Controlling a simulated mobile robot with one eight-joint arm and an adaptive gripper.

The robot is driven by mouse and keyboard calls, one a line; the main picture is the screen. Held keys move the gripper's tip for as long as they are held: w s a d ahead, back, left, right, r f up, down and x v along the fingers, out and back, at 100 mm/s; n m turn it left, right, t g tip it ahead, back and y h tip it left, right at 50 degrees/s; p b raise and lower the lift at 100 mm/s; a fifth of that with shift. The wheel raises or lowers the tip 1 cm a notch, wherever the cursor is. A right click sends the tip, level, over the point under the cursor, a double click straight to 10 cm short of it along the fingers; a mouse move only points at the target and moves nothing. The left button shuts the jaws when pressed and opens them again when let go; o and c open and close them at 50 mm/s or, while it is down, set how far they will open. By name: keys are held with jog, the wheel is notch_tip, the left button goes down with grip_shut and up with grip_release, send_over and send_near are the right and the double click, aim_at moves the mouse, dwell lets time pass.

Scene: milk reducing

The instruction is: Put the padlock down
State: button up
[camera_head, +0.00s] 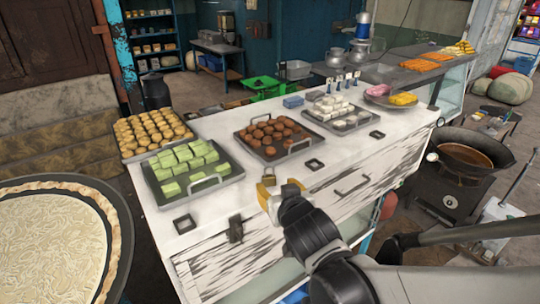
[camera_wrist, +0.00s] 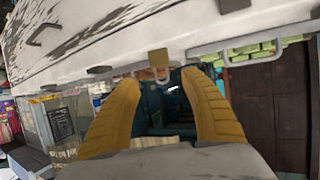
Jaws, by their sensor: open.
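The padlock (camera_head: 268,177) is small and brass-coloured. It is at the front edge of the white counter (camera_head: 330,152), just beyond my gripper (camera_head: 280,193). In the wrist view the padlock (camera_wrist: 158,58) shows against the counter edge, ahead of the gap between my two yellow fingers (camera_wrist: 158,82). The fingers are spread wide, with nothing held between them. No finger visibly touches the padlock in the wrist view. The exact contact of its underside with the counter is hard to tell.
Trays of green sweets (camera_head: 190,168), brown balls (camera_head: 270,136) and white sweets (camera_head: 340,116) stand behind. Small dark square frames (camera_head: 314,164) and a dark fitting (camera_head: 235,228) are along the counter front. A large round pan (camera_head: 122,222) stands at left. Some bare counter surrounds the padlock.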

jog(key=s+d+m+g+h, duration=0.2)
jog(key=s+d+g, duration=0.4)
jog(key=s+d, duration=1)
jog(key=s+f, duration=0.1)
jog(key=s, duration=0.1)
jog(key=shift+s+d+h, duration=0.2)
jog(key=shift+s+h, duration=0.15)
jog(key=shift+h, duration=0.05)
notch_tip(320, 180, down, 6)
jog(key=b, duration=0.6)
jog(key=shift+f, duration=0.25)
